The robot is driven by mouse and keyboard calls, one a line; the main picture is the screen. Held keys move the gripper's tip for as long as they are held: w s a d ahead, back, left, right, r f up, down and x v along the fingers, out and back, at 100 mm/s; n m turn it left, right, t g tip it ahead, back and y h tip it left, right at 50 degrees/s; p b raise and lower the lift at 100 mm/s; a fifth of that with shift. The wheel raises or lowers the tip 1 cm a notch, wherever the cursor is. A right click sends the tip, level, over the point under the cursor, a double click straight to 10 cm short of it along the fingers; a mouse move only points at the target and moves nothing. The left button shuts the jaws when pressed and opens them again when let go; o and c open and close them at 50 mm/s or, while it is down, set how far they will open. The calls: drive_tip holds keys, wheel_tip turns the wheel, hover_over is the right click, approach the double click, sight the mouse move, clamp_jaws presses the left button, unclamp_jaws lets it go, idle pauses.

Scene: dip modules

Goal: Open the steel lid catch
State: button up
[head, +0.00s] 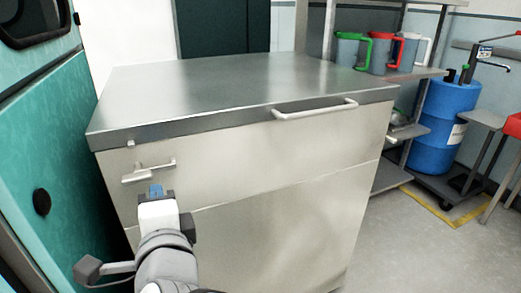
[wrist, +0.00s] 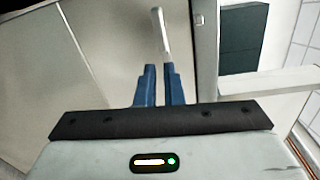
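The steel chest shows its closed lid (head: 230,85) on top. The steel lid catch (head: 150,171) is a small pale lever on the upper left of the chest front, under a small keeper (head: 130,143) on the lid edge. My gripper (head: 157,188), with blue fingers, is just below and slightly right of the catch. In the wrist view the fingers (wrist: 159,72) are close together with a thin gap, and nothing is visibly gripped. The catch lever (wrist: 160,32) runs down to just beyond the fingertips there; whether they touch cannot be told.
A bar handle (head: 315,109) sticks out at the lid's front right. A teal panel (head: 50,150) stands close on the left. A shelf with jugs (head: 385,52) and a blue drum (head: 443,125) stand at the right. The floor right of the chest is partly clear.

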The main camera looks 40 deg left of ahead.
sight(150, 172)
drive_tip(key=m+p, duration=0.3)
drive_tip(key=m, duration=0.1)
drive_tip(key=shift+d+r+g, duration=0.2)
drive_tip(key=shift+r+g, duration=0.05)
drive_tip(key=shift+g, duration=0.15)
clamp_jaws()
drive_tip(key=w+a+m+h+p, duration=0.1)
drive_tip(key=m+p, duration=0.2)
drive_tip(key=m, duration=0.1)
drive_tip(key=w+a+f+m+h+p, duration=0.1)
drive_tip(key=w+a+m+p, duration=0.1)
drive_tip(key=m+p, duration=0.1)
drive_tip(key=w+a+m+p, duration=0.2)
drive_tip(key=m+p, duration=0.2)
drive_tip(key=m, duration=0.1)
drive_tip(key=shift+w+f+m+g+h, duration=0.1)
drive_tip(key=shift+f+m+g+h, duration=0.2)
drive_tip(key=shift+m+g+h, duration=0.1)
